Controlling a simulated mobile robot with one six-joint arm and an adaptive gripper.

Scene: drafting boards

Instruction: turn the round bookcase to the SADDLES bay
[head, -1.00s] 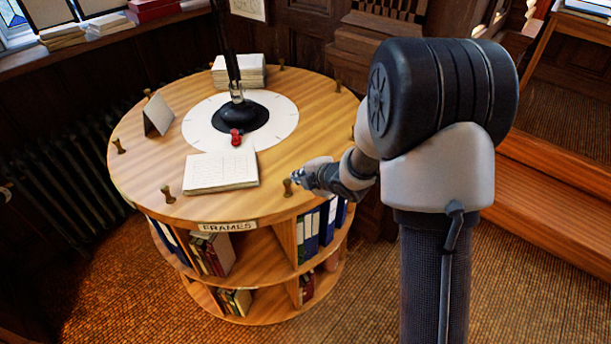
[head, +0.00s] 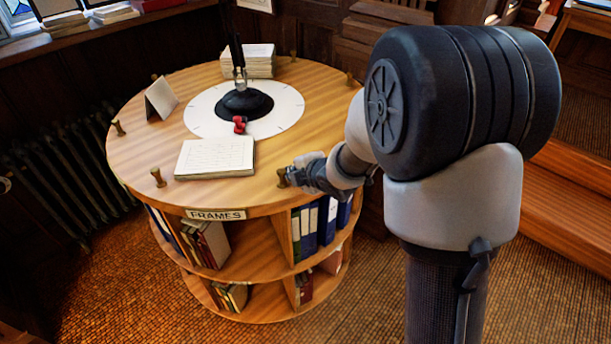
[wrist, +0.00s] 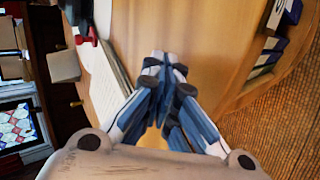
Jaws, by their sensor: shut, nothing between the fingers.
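The round bookcase (head: 262,195) is a wooden drum with shelves below its top. A FRAMES label (head: 216,214) is on the front rim; no SADDLES label is readable. Small brass pegs stand around the edge, one at front left (head: 158,178) and one at front right (head: 282,177). My gripper (head: 291,177) is shut and empty, low at the front-right rim, right beside the front-right peg. I cannot tell whether they touch. In the wrist view my closed fingers (wrist: 165,65) are over the wooden top, and that peg is not clearly visible.
On top are a paper stack (head: 215,157), a folded card (head: 160,98), a taller stack (head: 248,60) and a black stand (head: 244,103) on a white disc (head: 285,108). A radiator (head: 60,175) is at left, wooden steps (head: 570,205) at right.

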